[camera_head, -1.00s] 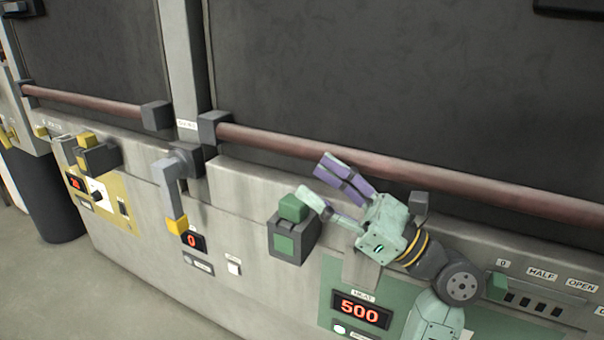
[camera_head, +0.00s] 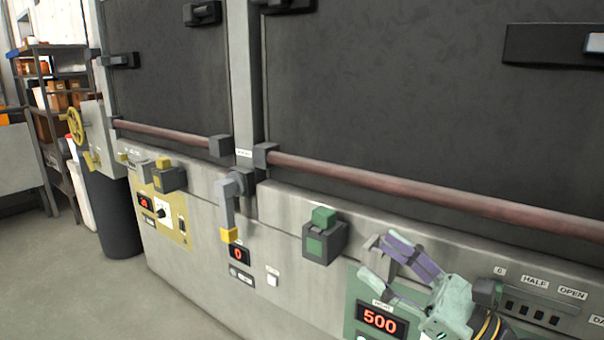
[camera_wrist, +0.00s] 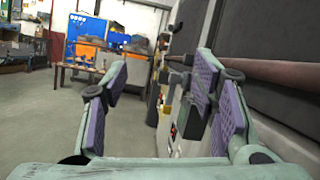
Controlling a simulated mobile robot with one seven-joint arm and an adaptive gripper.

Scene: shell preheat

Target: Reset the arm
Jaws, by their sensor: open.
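My gripper (camera_head: 388,262) is at the lower right of the head view, in front of the green heat panel (camera_head: 352,310). Its pale green fingers with purple pads are open, and nothing shows between them. The gripper (camera_wrist: 160,95) also shows in the wrist view, with its fingers spread wide and the room beyond. A green-topped switch box (camera_head: 322,240) sits on the machine front to the left of my gripper, apart from it. The red display (camera_head: 380,320) below my fingers reads 500.
A long reddish bar (camera_head: 420,190) runs across the dark door above my gripper. A lever with a yellow end (camera_head: 228,215) hangs left of the switch box. A dark bin (camera_head: 110,215) and shelves (camera_head: 62,75) stand at the left. The floor (camera_head: 90,290) in front is clear.

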